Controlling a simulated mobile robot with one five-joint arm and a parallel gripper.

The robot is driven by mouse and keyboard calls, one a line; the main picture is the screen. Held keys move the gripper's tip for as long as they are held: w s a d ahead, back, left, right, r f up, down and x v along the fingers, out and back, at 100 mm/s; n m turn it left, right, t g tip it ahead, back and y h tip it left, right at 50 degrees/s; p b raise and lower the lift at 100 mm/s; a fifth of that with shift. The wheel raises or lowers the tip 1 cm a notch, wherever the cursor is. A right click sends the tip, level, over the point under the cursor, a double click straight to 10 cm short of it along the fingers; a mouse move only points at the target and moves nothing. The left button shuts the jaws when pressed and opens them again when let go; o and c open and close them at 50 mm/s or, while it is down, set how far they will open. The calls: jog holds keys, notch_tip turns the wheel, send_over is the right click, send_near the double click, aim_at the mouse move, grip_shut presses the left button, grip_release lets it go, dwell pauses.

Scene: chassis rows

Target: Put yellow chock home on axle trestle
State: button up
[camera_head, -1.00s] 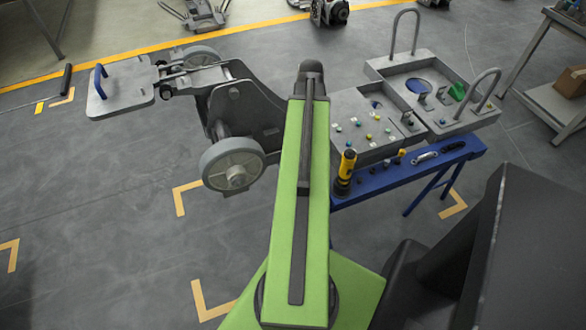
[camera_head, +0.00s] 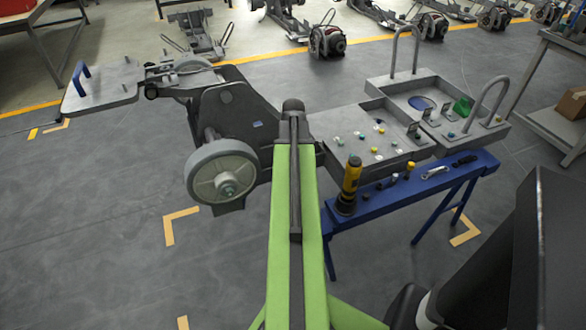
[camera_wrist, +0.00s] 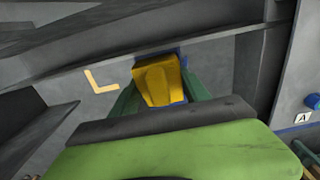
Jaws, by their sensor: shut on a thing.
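In the wrist view a yellow chock (camera_wrist: 160,80) sits between the green fingers of my gripper (camera_wrist: 161,96), which is shut on it. A little blue shows behind and beside the chock. Grey metal plates and beams lie around it; I cannot tell whether the chock touches them. In the head view a large grey wheeled frame (camera_head: 228,118), which may be the axle trestle, stands left of my green arm. It has a small blue patch on its side. My gripper and the chock are hidden behind my arm in the head view.
A blue bench (camera_head: 390,193) right of my arm carries a yellow-and-black tool (camera_head: 348,187) and small tools. Grey trays (camera_head: 345,120) with coloured pegs stand behind it. A flat plate with a blue handle (camera_head: 100,85) extends at left. Floor at lower left is clear.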

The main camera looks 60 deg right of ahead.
jog(key=shift+w+f+b, duration=0.2)
jog(key=shift+f+b, duration=0.35)
jog(key=shift+f, duration=0.5)
jog(key=shift+w+d, duration=0.15)
jog(key=shift+f+b, duration=0.15)
jog(key=shift+b, duration=0.15)
jog(key=o, duration=1.7)
jog(key=shift+w+d+r+p, duration=0.1)
jog(key=shift+r+p, duration=0.45)
jog(key=shift+p, duration=0.1)
jog(key=r+p, duration=1.6)
jog(key=p, duration=0.1)
jog(key=shift+s+a+r, duration=0.3)
jog(key=shift+s, duration=0.1)
